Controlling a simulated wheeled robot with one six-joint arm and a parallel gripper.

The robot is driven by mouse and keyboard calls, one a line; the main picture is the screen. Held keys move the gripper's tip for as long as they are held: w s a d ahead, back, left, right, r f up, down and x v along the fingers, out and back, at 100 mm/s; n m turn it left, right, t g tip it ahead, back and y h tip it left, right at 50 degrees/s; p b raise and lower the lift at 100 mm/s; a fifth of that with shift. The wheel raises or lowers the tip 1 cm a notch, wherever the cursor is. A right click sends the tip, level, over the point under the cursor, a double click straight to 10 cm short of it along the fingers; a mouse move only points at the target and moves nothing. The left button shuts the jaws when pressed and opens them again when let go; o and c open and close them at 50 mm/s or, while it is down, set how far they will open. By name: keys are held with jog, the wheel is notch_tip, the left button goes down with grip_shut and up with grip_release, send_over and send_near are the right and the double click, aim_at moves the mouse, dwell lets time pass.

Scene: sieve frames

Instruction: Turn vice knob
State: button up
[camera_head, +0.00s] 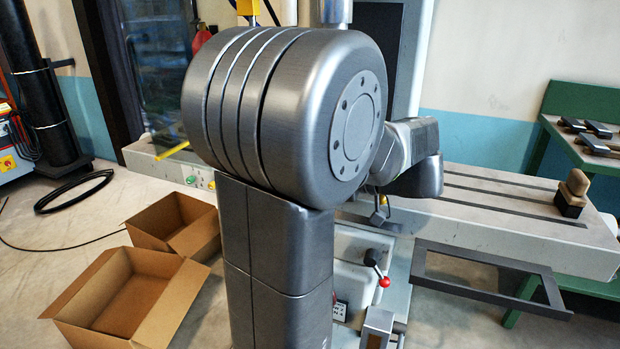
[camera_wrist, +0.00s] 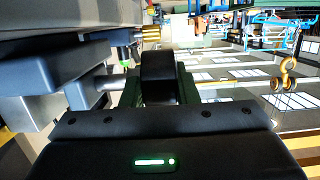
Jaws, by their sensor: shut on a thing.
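In the wrist view my gripper (camera_wrist: 158,95) is shut on a dark, rounded knob (camera_wrist: 157,72), with one finger on each side of it. A brass-coloured round part (camera_wrist: 153,34) shows just beyond the knob. Large grey blocks (camera_wrist: 70,60) stand close on the left; I cannot tell whether they belong to the vice. In the head view my own arm covers the middle of the picture, and it hides the knob and most of my gripper.
In the head view a long grey machine table (camera_head: 480,203) runs right, with a small black and brown block (camera_head: 572,193) at its end. A red-balled lever (camera_head: 384,282) is below. A dark frame (camera_head: 440,303) juts out. Two open cartons (camera_head: 178,292) (camera_head: 160,215) lie left.

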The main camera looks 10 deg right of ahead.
jog(key=o, duration=1)
jog(key=p+v, duration=0.3)
jog(key=v, duration=1)
jog(key=shift+s+d+r+p, duration=0.15)
jog(key=shift+s+d+p, duration=0.05)
jog(key=shift+d+p, duration=0.15)
